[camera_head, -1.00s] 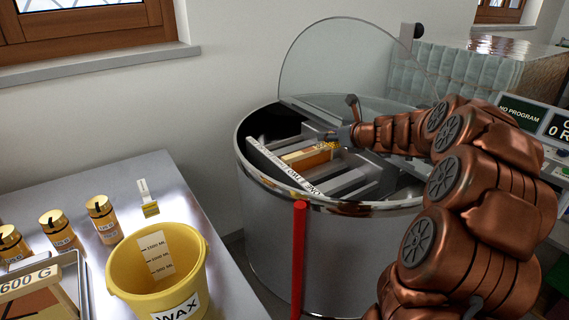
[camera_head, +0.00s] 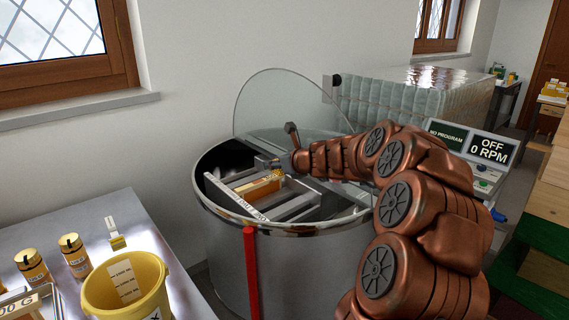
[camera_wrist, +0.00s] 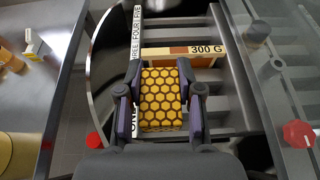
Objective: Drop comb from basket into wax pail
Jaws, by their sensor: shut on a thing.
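The comb (camera_wrist: 162,97) is a yellow-and-brown honeycomb block in the wrist view. My gripper (camera_wrist: 161,112) is shut on it, with one dark finger pad against each side. The basket (camera_wrist: 222,120) is a set of grey metal bars inside a round steel drum; the comb is still at the basket, beside a wooden bar labelled 300 G (camera_wrist: 190,50). In the head view my gripper (camera_head: 272,163) reaches into the drum (camera_head: 300,265), and its fingertips are hard to make out. The yellow wax pail (camera_head: 125,290) stands on the steel table at lower left, cut by the frame edge.
A clear lid (camera_head: 285,100) stands raised behind the drum. A red post (camera_head: 251,270) stands at the drum's front. Several gold-lidded jars (camera_head: 74,255) stand on the table behind the pail.

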